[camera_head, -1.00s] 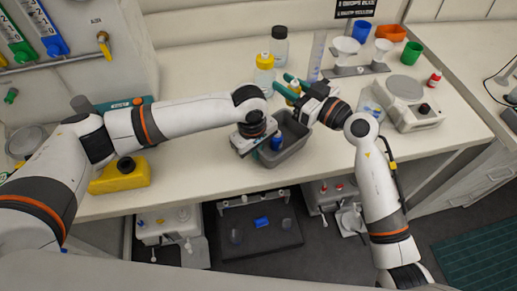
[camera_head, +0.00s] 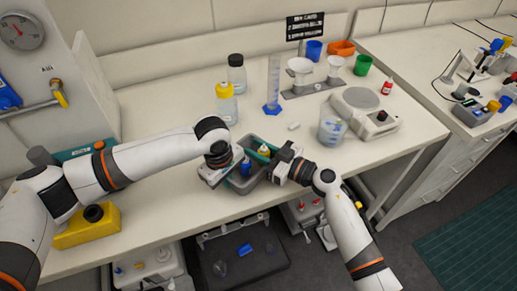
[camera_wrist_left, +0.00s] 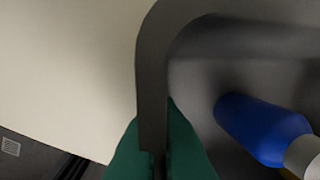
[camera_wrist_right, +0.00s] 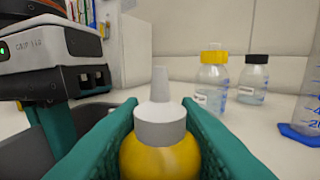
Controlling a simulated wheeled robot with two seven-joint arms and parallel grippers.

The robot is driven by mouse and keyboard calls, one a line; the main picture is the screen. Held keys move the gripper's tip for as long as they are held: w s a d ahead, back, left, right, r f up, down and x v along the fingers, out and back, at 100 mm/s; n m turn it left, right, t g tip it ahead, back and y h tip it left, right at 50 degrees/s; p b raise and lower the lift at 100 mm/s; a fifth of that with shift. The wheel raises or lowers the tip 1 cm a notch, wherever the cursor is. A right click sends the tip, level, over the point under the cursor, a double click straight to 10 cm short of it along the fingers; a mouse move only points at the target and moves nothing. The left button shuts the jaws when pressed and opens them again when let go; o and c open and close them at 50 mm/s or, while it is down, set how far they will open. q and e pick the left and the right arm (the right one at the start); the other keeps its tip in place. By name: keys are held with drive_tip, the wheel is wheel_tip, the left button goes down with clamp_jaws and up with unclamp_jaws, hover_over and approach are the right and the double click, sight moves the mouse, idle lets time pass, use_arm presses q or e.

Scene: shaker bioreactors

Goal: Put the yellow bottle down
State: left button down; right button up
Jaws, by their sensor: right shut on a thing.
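The yellow bottle (camera_head: 264,150) has a white nozzle cap and is upright in my right gripper (camera_head: 267,154). In the right wrist view the green fingers press on both sides of its yellow body (camera_wrist_right: 160,158). In the head view it appears over the far right part of the grey bin (camera_head: 238,191); its base is hidden, so I cannot tell whether it touches the bin floor. My left gripper (camera_wrist_left: 160,150) is shut on the bin's rim (camera_wrist_left: 151,85). A blue bottle (camera_wrist_left: 255,125) is inside the bin and also shows in the head view (camera_head: 246,168).
A yellow-capped bottle (camera_head: 227,106), a black-capped bottle (camera_head: 236,75) and a cylinder (camera_head: 273,85) stand behind the bin. A beaker (camera_head: 331,126) and a scale (camera_head: 366,112) are to the right. A yellow container (camera_head: 87,227) is at left. The bin is near the table's front edge.

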use_arm(q)
drive_tip(key=shift+r, duration=0.1)
use_arm(e)
drive_tip(key=shift+f, duration=0.65)
drive_tip(key=o, duration=0.6)
drive_tip(key=shift+s+f, duration=0.1)
drive_tip(key=shift+c, duration=0.2)
drive_tip(key=shift+o, duration=0.2)
drive_tip(key=shift+f, duration=0.1)
drive_tip(key=shift+r, duration=0.35)
drive_tip(key=v, duration=0.8)
drive_tip(key=r+v, duration=0.1)
drive_tip(key=v, duration=0.3)
